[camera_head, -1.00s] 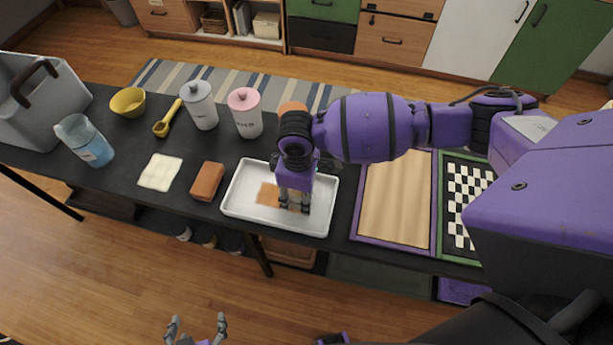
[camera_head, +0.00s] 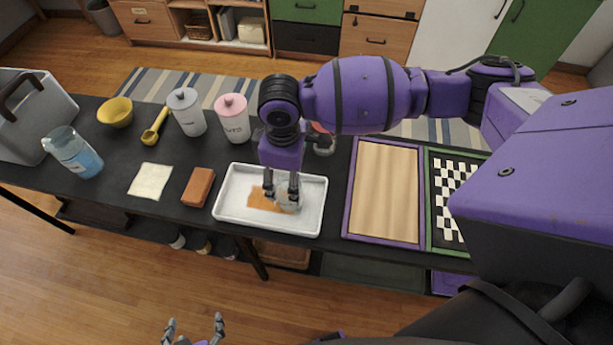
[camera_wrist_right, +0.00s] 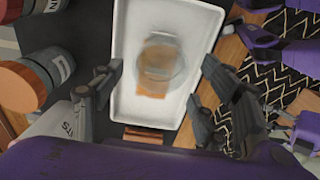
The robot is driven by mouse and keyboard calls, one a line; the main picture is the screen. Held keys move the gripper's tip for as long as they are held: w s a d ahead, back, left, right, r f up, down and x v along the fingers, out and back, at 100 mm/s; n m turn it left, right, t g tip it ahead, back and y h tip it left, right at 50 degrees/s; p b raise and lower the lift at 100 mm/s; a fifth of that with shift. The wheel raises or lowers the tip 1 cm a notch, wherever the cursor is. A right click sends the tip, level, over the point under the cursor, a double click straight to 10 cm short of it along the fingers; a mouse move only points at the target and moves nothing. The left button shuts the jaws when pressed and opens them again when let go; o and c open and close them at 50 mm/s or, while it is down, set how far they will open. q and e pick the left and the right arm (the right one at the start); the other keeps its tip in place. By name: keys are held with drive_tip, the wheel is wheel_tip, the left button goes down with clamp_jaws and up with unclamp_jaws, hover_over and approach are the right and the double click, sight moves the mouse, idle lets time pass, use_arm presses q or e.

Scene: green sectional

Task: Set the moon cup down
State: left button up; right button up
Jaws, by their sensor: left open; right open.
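A clear glass cup, which I take to be the moon cup (camera_head: 289,199), stands in the white tray (camera_head: 226,215) on the dark table, partly over an orange-brown patch (camera_head: 260,194). The right wrist view shows the cup (camera_wrist_right: 176,62) from above, see-through and blurred, inside the tray (camera_wrist_right: 195,20). No moon mark can be made out. My right gripper (camera_head: 281,190) is open just above the cup, its fingers apart on either side in the wrist view (camera_wrist_right: 160,70). My left gripper (camera_head: 195,328) is open and empty, low in front of the table.
A brown block (camera_head: 198,187), a cream cloth (camera_head: 150,181) and a beaker of blue liquid (camera_head: 78,155) lie left of the tray. A wooden board (camera_head: 385,190) and a checkered board (camera_head: 450,200) lie right.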

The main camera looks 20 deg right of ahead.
drive_tip(key=shift+r, duration=1.7)
